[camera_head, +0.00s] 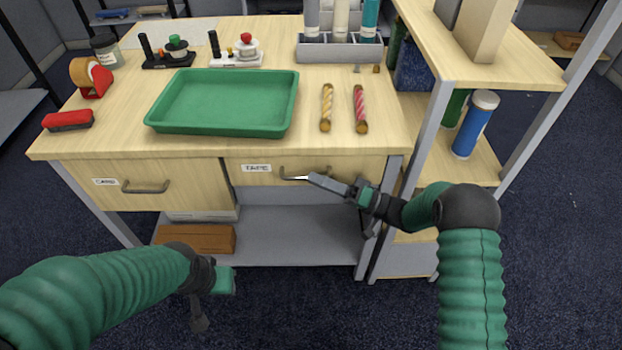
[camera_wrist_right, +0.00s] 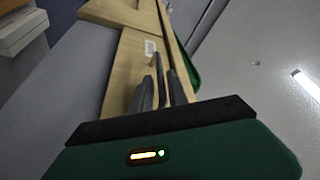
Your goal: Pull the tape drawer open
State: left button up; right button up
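The tape drawer (camera_head: 260,179) is under the right half of the tabletop, labelled TAPE, and looks shut. Its curved grey handle (camera_head: 325,170) is partly covered by my right gripper (camera_head: 298,178), which reaches in from the right. In the right wrist view, the two dark fingers (camera_wrist_right: 162,88) stand apart, with the handle (camera_wrist_right: 157,72) seen between them. Whether they touch it is not clear. The drawer label (camera_wrist_right: 150,47) shows just beyond. My left gripper (camera_head: 212,290) hangs low at the front, away from the drawers; its fingers are hard to make out.
A card drawer (camera_head: 105,197) is to the left. Above stand a green tray (camera_head: 225,103), a tape dispenser (camera_head: 95,82), a red stapler-like item (camera_head: 68,120) and two twisted rods. A shelf unit (camera_head: 475,165) stands close on the right. A brown box (camera_head: 200,240) lies on the lower shelf.

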jog(key=shift+x, duration=1.2)
grip_shut()
jog(key=shift+f, duration=0.15)
dwell(0.3)
